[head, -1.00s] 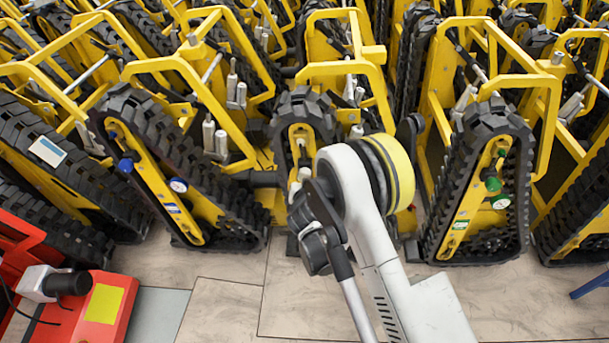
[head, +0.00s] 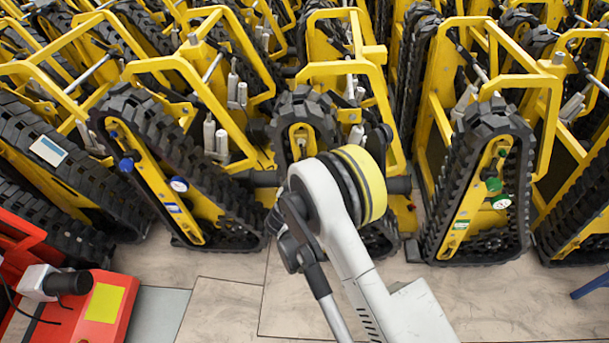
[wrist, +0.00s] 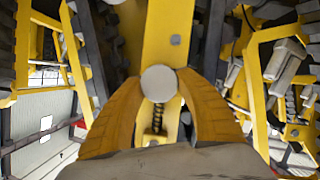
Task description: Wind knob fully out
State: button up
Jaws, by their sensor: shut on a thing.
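In the wrist view, the two yellow fingers of my gripper (wrist: 160,97) close in from left and right on a pale round knob (wrist: 158,82). The knob shows face-on between the fingertips, in front of a yellow carrier plate (wrist: 168,30). A dark coiled or threaded part (wrist: 157,117) shows just below the knob. How far the knob stands out from its seat cannot be told. In the head view, my arm hides the gripper and the knob, in front of the middle tracked carrier (head: 301,115).
Carriers with black tracks and yellow frames stand close on both sides. The left one bears a blue knob (head: 126,164), the right one a green knob (head: 494,184). A red machine (head: 108,302) is at lower left. The tiled floor (head: 225,300) in front is partly clear.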

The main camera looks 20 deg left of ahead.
jog(key=n+t+h, duration=0.1)
jog(key=n, duration=0.1)
jog(key=n+h, duration=0.1)
jog(key=n, duration=0.1)
jog(key=shift+a+n+t, duration=0.15)
jog(key=shift+n+t, duration=0.15)
jog(key=shift+t, duration=0.1)
jog(key=n+h, duration=0.1)
jog(key=n, duration=0.1)
jog(key=n+t, duration=0.1)
jog(key=n, duration=0.1)
jog(key=shift+t+h, duration=0.3)
jog(key=shift+h, duration=0.1)
jog(key=shift+n, duration=0.4)
jog(key=o, duration=1.2)
jog(key=shift+f, duration=0.1)
jog(key=s, duration=0.5)
jog(key=s+a, duration=0.1)
jog(key=s, duration=0.1)
jog(key=shift+s+r, duration=0.2)
